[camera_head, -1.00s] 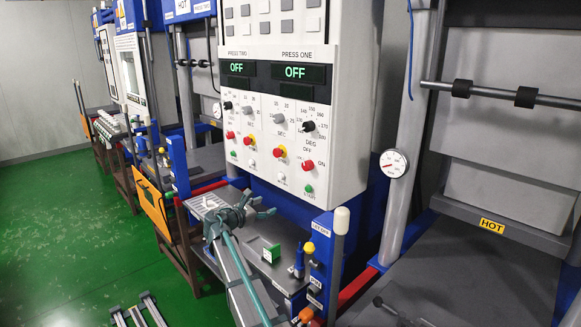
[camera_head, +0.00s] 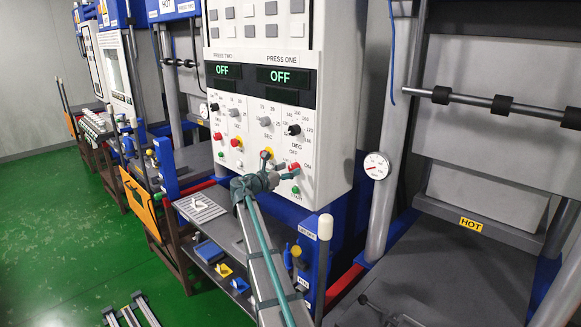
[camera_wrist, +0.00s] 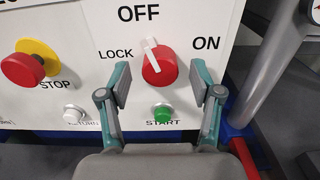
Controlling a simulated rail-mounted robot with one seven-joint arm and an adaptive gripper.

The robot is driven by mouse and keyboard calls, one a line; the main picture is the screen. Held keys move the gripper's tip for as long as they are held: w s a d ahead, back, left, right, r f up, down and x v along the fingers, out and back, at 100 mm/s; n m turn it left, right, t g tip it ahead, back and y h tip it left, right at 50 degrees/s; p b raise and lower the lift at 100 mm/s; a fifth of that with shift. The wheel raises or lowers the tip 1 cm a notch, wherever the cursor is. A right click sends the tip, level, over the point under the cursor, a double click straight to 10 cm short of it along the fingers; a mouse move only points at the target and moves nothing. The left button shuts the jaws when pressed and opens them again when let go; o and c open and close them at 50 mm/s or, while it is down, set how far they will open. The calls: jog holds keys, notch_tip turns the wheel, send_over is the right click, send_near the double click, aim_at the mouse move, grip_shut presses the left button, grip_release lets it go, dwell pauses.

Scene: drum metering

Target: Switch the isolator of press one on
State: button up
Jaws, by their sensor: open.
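The isolator of press one is a red rotary knob with a white pointer in the wrist view (camera_wrist: 160,68). Its pointer points up at OFF, with LOCK to the left and ON to the right. In the head view my gripper (camera_head: 282,167) is in front of the panel's lower edge. Whether the fingers touch the knob cannot be told.
A green start button (camera_wrist: 162,112) sits just below the knob, between the fingers. A red stop button on yellow (camera_wrist: 24,68) and a white return button (camera_wrist: 74,114) are to the left. A grey post (camera_wrist: 268,65) stands to the right. The press one display (camera_head: 283,77) reads OFF.

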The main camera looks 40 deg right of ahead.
jog(key=shift+w+d, duration=0.1)
jog(key=shift+d, duration=0.65)
jog(key=shift+c, duration=0.3)
jog(key=c, duration=1.1)
jog(key=shift+f, duration=0.1)
